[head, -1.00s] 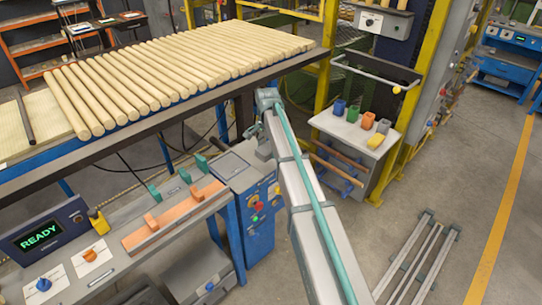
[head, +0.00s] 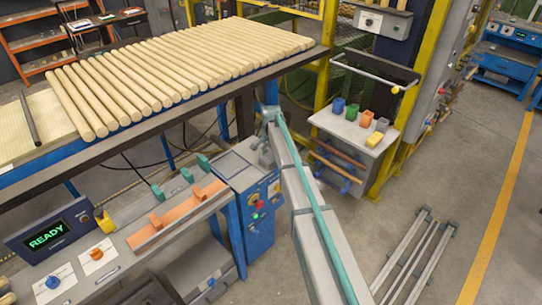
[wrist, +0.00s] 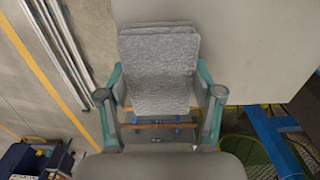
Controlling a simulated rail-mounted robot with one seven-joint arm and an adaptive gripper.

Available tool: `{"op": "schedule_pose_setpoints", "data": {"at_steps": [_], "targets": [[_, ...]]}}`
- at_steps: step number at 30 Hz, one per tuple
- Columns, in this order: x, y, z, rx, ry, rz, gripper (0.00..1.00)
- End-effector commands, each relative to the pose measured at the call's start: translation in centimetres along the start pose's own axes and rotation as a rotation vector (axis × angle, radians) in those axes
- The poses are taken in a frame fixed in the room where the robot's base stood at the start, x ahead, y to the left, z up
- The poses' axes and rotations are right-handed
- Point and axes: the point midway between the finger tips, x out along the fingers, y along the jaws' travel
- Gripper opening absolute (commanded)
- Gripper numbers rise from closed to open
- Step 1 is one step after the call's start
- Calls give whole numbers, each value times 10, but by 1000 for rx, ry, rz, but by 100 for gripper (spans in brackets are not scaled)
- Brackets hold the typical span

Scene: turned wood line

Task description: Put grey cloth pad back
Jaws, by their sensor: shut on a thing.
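The grey cloth pad (wrist: 160,60) fills the upper middle of the wrist view. It looks like stacked or folded grey layers with rounded corners. My gripper (wrist: 160,85) is shut on it, with a green-tipped finger at each side edge. In the head view my arm reaches up from the bottom to beside the blue control cabinet. The pad and my fingers cannot be made out there.
A small side table (head: 345,127) carries several coloured containers and a yellow block (head: 374,140). Rows of wooden rods (head: 180,70) lie on the long bench. A workbench with an orange-topped fixture (head: 178,217) stands left. Metal rails (head: 418,258) lie on the floor right.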

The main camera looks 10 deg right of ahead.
Motion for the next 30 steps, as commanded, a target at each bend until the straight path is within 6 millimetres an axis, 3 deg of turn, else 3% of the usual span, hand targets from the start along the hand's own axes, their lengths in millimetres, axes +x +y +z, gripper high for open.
{"op": "schedule_pose_setpoints", "data": {"at_steps": [9, 10, 14, 23, 30], "targets": [[4, 0, 0, 0, 0, 0, 33], [3, 0, 0, 0, 0, 0, 71], [3, 0, 0, 0, 0, 0, 91], [3, 0, 0, 0, 0, 0, 91], [-11, -1, 0, 0, 2, -2, 91]]}}
